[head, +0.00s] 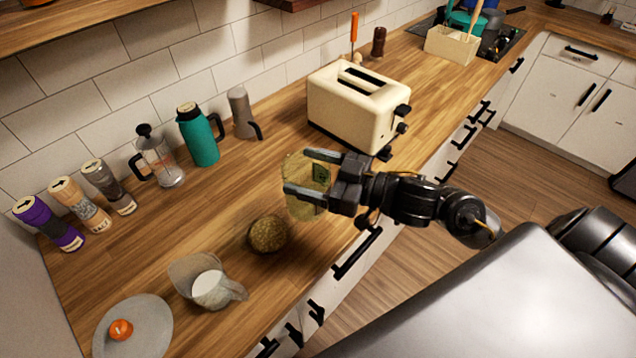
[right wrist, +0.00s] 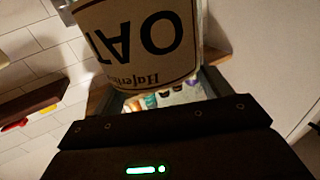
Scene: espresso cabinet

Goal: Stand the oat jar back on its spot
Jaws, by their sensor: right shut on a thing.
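The oat jar (head: 302,173) is a pale yellowish, see-through container in the middle of the head view, by the counter's front edge. My right gripper (head: 306,174) reaches in from the right and is shut on it, one finger on each side. In the right wrist view the jar (right wrist: 140,45) fills the upper middle, and its cream label with "OAT" reads upside down. I cannot tell whether its base touches the counter. My left gripper is not in view.
A cream toaster (head: 357,105) stands just behind the jar. A brown speckled round object (head: 268,234) lies front left of it, beside a jug (head: 181,272). A teal flask (head: 199,135), French press (head: 160,160) and grinders line the wall. Bare wood (head: 215,205) lies between.

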